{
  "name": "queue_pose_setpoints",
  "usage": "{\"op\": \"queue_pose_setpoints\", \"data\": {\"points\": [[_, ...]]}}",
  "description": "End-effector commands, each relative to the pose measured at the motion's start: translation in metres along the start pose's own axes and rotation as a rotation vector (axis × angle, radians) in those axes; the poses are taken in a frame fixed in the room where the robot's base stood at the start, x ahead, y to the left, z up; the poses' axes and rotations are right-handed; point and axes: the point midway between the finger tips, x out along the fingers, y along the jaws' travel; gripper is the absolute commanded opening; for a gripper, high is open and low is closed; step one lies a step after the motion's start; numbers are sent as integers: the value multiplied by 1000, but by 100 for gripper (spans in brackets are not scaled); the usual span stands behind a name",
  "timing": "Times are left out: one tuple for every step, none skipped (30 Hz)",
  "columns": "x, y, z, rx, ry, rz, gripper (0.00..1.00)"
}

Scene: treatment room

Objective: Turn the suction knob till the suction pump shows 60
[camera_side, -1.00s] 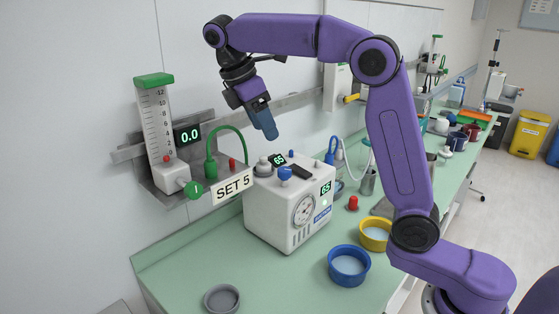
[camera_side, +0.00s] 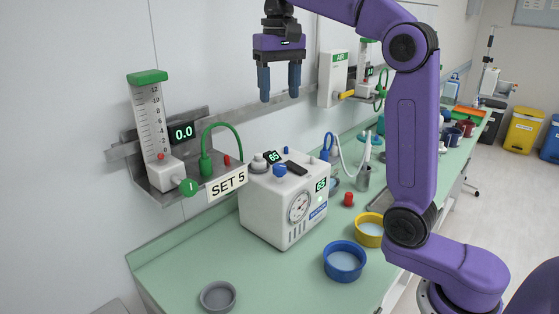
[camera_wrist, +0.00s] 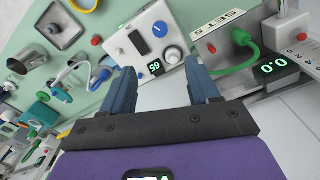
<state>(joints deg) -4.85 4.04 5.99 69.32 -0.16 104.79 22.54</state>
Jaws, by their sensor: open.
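The suction pump (camera_side: 262,207) is a white box on the green counter, with a round gauge on its front. Its front display (camera_side: 321,185) and top display (camera_side: 273,156) both read 65. A blue knob (camera_side: 280,171) and a pale round knob (camera_side: 258,161) stand on its top; I cannot tell from labels which is the suction knob. In the wrist view the blue knob (camera_wrist: 160,28), pale knob (camera_wrist: 173,56) and display (camera_wrist: 155,67) show beyond my fingers. My gripper (camera_side: 280,95) is open and empty, fingers pointing down, well above the pump and touching nothing.
A flowmeter (camera_side: 154,120) with a green valve and a 0.0 display is on the wall rail at left. Blue (camera_side: 344,275), yellow (camera_side: 369,243) and grey (camera_side: 217,310) bowls stand around the pump's front. A blue-ended hose (camera_side: 327,143) lies behind it.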

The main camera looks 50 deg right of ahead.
Motion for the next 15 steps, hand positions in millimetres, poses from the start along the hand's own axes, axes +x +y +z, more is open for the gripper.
{"op": "queue_pose_setpoints", "data": {"points": [[0,0,0,13,1,-3,60],[1,0,0,18,1,-4,60],[2,0,0,21,1,-5,60],[4,0,0,21,1,-5,60],[6,0,0,21,0,-4,60],[9,0,0,20,-1,-3,60],[12,0,0,19,-1,-4,60],[15,0,0,19,-2,-3,60],[19,0,0,18,-2,-3,60],[23,0,1,18,-2,-3,60],[26,0,1,18,-2,-3,60],[31,1,1,18,-2,-3,60],[35,0,1,17,-2,-2,60],[40,0,1,17,-3,-2,60],[45,0,0,17,-2,-2,60]]}}
